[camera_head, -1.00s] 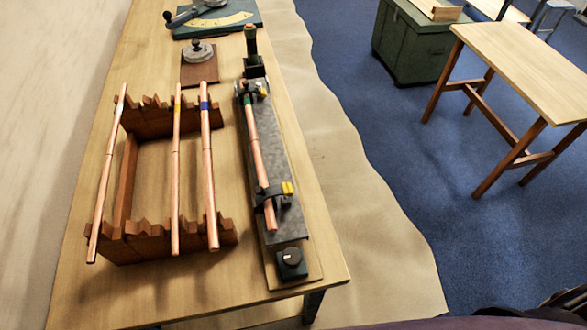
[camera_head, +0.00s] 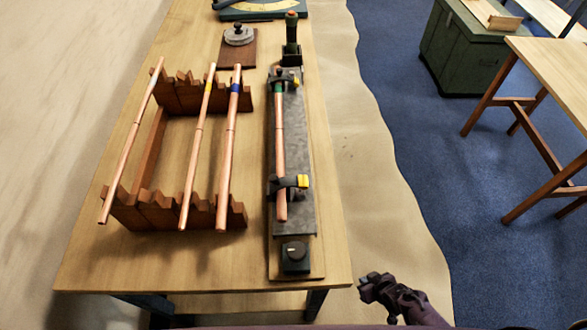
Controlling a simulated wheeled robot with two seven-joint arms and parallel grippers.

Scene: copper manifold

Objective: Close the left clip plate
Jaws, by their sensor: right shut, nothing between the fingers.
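A grey metal fixture (camera_head: 299,218) stands on a wooden board at the right side of the table. A copper tube with a green band (camera_head: 280,135) lies lengthwise along it. A dark clip with a yellow tab (camera_head: 302,181) crosses the tube near its near end. Another dark clip with a small yellow part (camera_head: 294,80) sits at the tube's far end. I cannot tell which one is the left clip plate, nor how fully either is closed. My right gripper (camera_head: 366,287) is shut and empty, off the table's near right corner, apart from the fixture. My left gripper is out of view.
A wooden rack (camera_head: 150,208) holds three copper tubes left of the fixture. A black knob block (camera_head: 295,257) sits at the fixture's near end, and a green-handled tool (camera_head: 291,35) stands at its far end. The floor right of the table is clear nearby.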

